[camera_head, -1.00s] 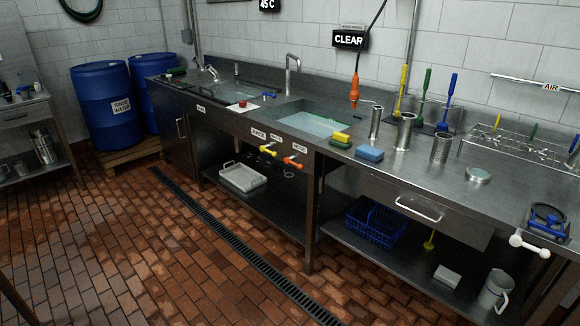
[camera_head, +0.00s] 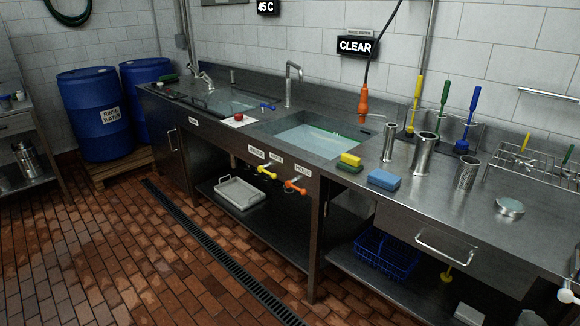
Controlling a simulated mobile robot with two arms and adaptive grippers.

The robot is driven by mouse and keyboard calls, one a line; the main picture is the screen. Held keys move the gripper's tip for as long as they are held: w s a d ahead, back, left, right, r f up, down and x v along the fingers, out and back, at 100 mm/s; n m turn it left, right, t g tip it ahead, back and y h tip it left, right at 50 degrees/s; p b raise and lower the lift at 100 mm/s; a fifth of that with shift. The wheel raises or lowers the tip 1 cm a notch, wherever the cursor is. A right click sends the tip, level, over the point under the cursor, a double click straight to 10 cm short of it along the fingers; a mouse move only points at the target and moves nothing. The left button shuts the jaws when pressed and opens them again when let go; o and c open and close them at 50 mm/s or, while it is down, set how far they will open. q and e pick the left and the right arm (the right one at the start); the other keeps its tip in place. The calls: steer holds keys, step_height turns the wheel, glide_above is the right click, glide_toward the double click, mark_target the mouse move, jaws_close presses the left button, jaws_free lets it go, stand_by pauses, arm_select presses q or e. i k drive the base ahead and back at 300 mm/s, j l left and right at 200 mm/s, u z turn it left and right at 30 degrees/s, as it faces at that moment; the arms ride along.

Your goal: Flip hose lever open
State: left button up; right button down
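An orange lever handle (camera_head: 296,187) sticks out from the front panel of the steel sink counter, below a small white label (camera_head: 301,171) that is too small to read surely. A yellow lever handle (camera_head: 256,175) is just left of it, under two more small labels. I cannot tell whether either lever is open or shut. A dark green hose (camera_head: 70,10) hangs coiled on the wall at the upper left; its link to a lever is not visible.
The sink basin (camera_head: 316,138) holds water. Yellow and blue sponges, steel cylinders and brushes stand on the counter to the right. A floor drain grate (camera_head: 215,250) runs along the counter front. Blue barrels (camera_head: 103,113) stand at the back left. The brick floor in front is clear.

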mark_target(288, 184)
steer(key=i+l+u, duration=0.2)
steer(key=i, duration=1.65)
steer(key=i+j, duration=0.05)
